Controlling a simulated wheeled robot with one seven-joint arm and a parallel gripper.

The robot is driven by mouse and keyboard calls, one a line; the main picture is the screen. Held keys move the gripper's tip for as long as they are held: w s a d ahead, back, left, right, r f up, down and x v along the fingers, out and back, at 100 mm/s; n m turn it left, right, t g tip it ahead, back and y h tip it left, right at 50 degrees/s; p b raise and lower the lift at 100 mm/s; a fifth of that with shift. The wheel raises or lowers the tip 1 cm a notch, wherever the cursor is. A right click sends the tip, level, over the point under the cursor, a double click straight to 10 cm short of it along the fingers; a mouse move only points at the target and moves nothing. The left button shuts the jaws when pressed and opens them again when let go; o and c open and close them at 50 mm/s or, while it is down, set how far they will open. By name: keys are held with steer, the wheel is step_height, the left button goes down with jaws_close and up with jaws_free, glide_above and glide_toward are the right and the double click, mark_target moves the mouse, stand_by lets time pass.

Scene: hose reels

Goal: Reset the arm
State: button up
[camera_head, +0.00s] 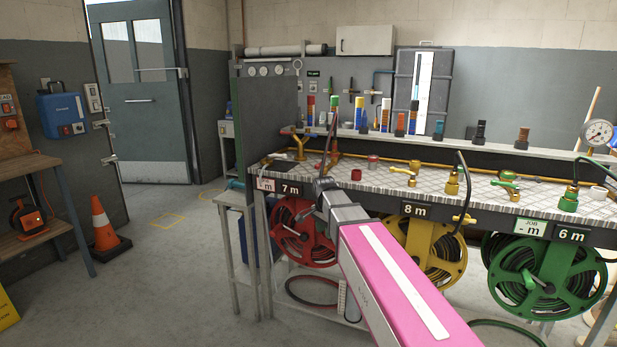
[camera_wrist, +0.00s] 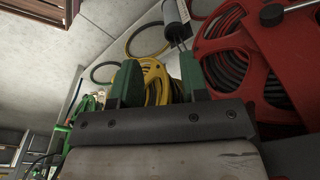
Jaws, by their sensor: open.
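My pink arm reaches from the bottom right of the head view up to the front of the bench, and its grey wrist end covers part of the red hose reel (camera_head: 290,243). The fingertips are not clear in that view. In the wrist view my gripper (camera_wrist: 160,82) has two green fingers spread apart with nothing held between them. The red reel (camera_wrist: 232,55) is close on the right there. The yellow reel (camera_wrist: 153,72) shows beyond and between the fingers. The yellow reel (camera_head: 445,255) and green reel (camera_head: 545,275) also hang under the bench in the head view.
The bench top (camera_head: 385,180) carries brass valves, hose ends and fittings along its front edge. A pressure gauge (camera_head: 597,132) stands at the right. An orange cone (camera_head: 105,225) and a wooden side table (camera_head: 30,240) are at the left. The floor between is open.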

steer(key=s+d+f+n, duration=0.5)
steer(key=s+d+f, duration=0.1)
steer(key=s+f, duration=0.2)
steer(key=s+d+f+n, duration=0.5)
steer(key=s+d+f, duration=0.1)
steer(key=s+f, duration=0.3)
steer(key=shift+s+d+f+g+y, duration=0.3)
steer(key=shift+s+d+g, duration=0.1)
steer(key=shift+s, duration=0.2)
steer(key=shift+w, duration=0.1)
